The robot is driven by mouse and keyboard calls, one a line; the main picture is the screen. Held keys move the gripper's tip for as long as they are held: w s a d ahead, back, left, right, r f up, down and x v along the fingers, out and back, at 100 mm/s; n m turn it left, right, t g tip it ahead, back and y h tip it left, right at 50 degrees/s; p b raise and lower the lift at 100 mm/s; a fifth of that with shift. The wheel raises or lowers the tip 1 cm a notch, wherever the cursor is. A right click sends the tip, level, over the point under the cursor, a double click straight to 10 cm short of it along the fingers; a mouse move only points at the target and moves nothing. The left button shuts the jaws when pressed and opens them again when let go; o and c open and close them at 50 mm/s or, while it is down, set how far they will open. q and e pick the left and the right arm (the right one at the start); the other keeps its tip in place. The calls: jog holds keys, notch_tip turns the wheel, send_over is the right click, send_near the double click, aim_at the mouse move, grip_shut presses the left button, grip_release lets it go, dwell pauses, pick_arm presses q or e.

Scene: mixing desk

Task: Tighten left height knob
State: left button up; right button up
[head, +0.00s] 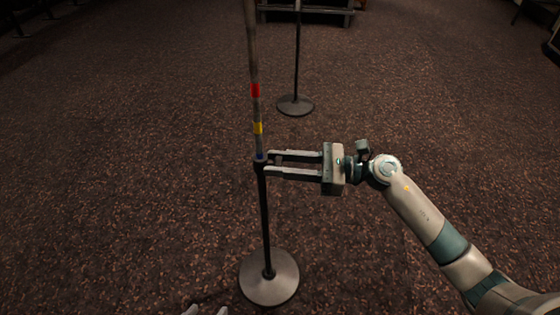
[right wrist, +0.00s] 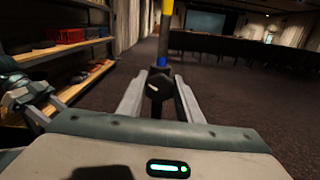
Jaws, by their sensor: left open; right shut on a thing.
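The near stand has a black lower tube (head: 265,215) on a round grey base (head: 269,279), with a grey upper pole (head: 252,50) rising from it. A dark height knob (right wrist: 157,89) at the collar sits between the fingers of my right gripper (head: 268,165), which is shut on it. In the head view the fingertips hide most of the knob. A blue band (head: 260,156) shows just above the collar, with yellow (head: 257,128) and red (head: 255,90) bands higher up.
A second stand with a round base (head: 295,105) is farther back. A shelf (right wrist: 75,48) with red bins stands at the left in the right wrist view. Open carpet (head: 130,190) surrounds the near stand.

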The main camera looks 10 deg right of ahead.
jog(key=o, duration=1)
jog(key=shift+o, duration=0.2)
pick_arm(q)
jog(key=w+d+r+t+h+b, duration=0.1)
jog(key=w+d+r+t+b, duration=0.1)
jog(key=w+r+t, duration=0.2)
jog(key=shift+d+r, duration=0.25)
jog(key=shift+r, duration=0.5)
pick_arm(e)
jog(key=v, duration=1.7)
jog(key=shift+d, duration=0.2)
